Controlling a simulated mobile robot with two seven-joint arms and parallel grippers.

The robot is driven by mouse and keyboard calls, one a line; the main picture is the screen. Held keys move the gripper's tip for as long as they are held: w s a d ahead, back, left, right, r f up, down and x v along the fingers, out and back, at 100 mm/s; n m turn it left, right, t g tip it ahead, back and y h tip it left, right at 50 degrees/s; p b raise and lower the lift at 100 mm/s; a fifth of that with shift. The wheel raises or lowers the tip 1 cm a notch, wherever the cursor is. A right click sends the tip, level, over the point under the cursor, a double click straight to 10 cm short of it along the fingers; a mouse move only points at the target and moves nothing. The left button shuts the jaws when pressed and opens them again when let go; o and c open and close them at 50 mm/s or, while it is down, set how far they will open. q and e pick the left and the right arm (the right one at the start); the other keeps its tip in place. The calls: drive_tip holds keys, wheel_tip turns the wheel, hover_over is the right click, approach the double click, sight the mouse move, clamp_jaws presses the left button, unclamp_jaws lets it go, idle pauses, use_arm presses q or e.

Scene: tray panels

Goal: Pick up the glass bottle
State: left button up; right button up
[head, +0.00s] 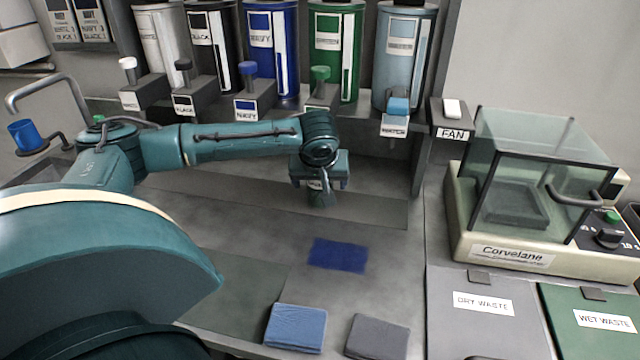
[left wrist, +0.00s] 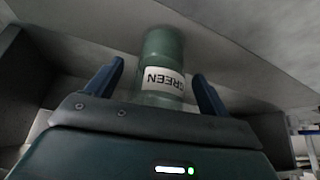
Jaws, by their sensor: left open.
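The glass bottle (left wrist: 163,46), greenish with a white "GREEN" label, shows in the left wrist view between the two fingers of my left gripper (left wrist: 158,70). A gap shows on each side of it, so the fingers are around it without gripping. In the head view my left gripper (head: 320,182) is over the back middle of the counter, below the green dispenser. The bottle (head: 323,198) is mostly hidden by the gripper there, with a bit of label and lower body showing. My right gripper is not in view.
White, black, navy (head: 271,50), green (head: 338,55) and water dispensers line the back. A clear-lidded Corvelane machine (head: 505,258) stands right, behind dry and wet waste lids. A blue patch (head: 338,255) and two folded cloths (head: 296,328) lie in front.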

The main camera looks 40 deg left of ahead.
use_arm(q)
drive_tip(key=shift+c, duration=0.4)
drive_tip(key=c, duration=1.2)
drive_tip(key=shift+c, duration=0.6)
drive_tip(key=shift+r, duration=0.15)
